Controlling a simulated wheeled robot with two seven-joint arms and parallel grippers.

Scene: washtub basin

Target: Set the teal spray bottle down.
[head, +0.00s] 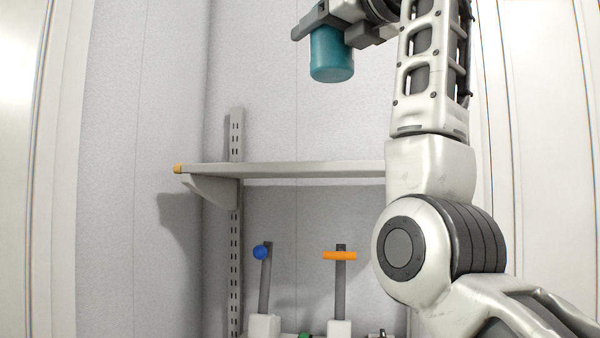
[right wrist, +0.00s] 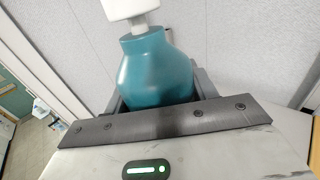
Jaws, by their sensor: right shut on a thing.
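The teal spray bottle (head: 331,60) is at the top of the head view, roughly upright, with its lower part hanging below my right gripper (head: 335,30). In the right wrist view the teal body (right wrist: 157,75) sits between the jaws, with part of its white top (right wrist: 130,8) showing. My right gripper is shut on the bottle. In the head view the bottle's base appears clear above the grey shelf (head: 285,169), touching nothing below. The bottle's upper part is hidden by the gripper there. My left gripper is not in view.
The visible top of the shelf looks bare; my right arm covers its right end. A slotted upright rail (head: 236,135) stands behind its left end. Below the shelf stand a stem with a blue knob (head: 260,252) and one with an orange crossbar (head: 340,255). Pale walls enclose the place.

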